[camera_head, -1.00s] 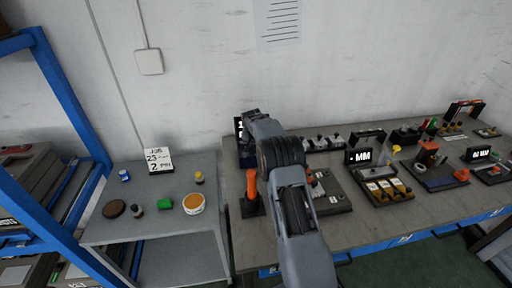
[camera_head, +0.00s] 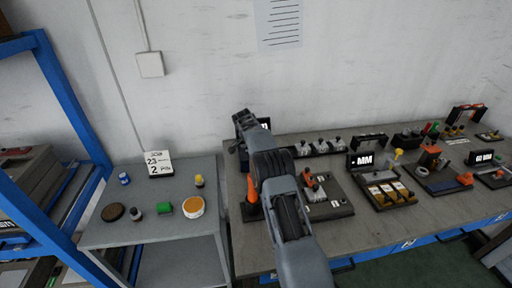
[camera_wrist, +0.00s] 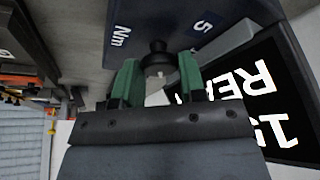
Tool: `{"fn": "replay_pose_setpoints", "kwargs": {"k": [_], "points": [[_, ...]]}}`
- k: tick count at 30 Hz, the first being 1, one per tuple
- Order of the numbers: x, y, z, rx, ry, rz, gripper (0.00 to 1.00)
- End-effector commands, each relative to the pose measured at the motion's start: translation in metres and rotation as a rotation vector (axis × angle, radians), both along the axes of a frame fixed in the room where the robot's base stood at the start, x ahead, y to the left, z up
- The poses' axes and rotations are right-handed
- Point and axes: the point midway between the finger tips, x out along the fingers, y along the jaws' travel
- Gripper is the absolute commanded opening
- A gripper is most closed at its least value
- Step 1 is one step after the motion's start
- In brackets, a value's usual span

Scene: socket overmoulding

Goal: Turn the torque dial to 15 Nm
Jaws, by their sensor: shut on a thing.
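The torque dial (camera_wrist: 156,47) is a small black knob in front of a dark blue-grey plate (camera_wrist: 130,22) marked "Nm" and "5". My gripper (camera_wrist: 158,78) has green fingers, one on each side of the dial, and is shut on it. A black display (camera_wrist: 275,85) stands at the right of the wrist view. It is upside down and partly cut off, with "15" or similar and "REA" readable. In the head view, the display (camera_head: 265,123) peeps out behind my wrist, while the dial and fingertips are hidden by my arm.
An orange cone-like handle (camera_head: 251,190) stands close to the left of my arm on the workbench (camera_head: 350,222). A plate with an orange-knobbed lever (camera_head: 313,182) is at its right. Several fixtures fill the bench further right. A grey side table (camera_head: 190,240) holds small containers.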

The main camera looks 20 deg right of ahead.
Motion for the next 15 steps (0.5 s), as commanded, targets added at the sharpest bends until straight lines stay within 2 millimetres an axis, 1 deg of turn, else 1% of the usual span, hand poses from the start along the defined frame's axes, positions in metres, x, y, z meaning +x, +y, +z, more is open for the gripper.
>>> {"fn": "replay_pose_setpoints", "kwargs": {"k": [13,14,15], "points": [[-0.0002,-0.0003,-0.0001,0.001,0.001,-0.011,0.14],[-0.0002,-0.0003,-0.0001,0.001,0.001,-0.011,0.4],[-0.0003,-0.0004,-0.0002,0.001,0.001,-0.011,0.43]]}}
